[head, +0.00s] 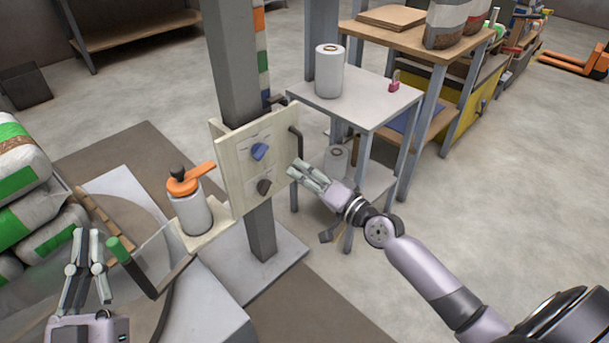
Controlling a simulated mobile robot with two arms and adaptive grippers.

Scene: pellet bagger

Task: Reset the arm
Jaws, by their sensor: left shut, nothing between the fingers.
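My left gripper (86,238) is at the lower left, pointing up the picture, shut and empty. It is just left of a hinged bar with a green grip (121,249) and looks apart from it. My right gripper (297,168) comes in from the lower right. Its fingertips are close to the right edge of an upright cream panel (232,165); whether they touch it, and how far they are apart, I cannot tell. The panel has a blue knob (259,151), a dark knob (264,187) and dark handles at its edge.
A white canister with an orange lever top (190,208) stands on a ledge left of the panel. Filled sacks (25,170) are stacked at the left. A grey table (370,100) with a white roll (329,70) stands behind my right gripper.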

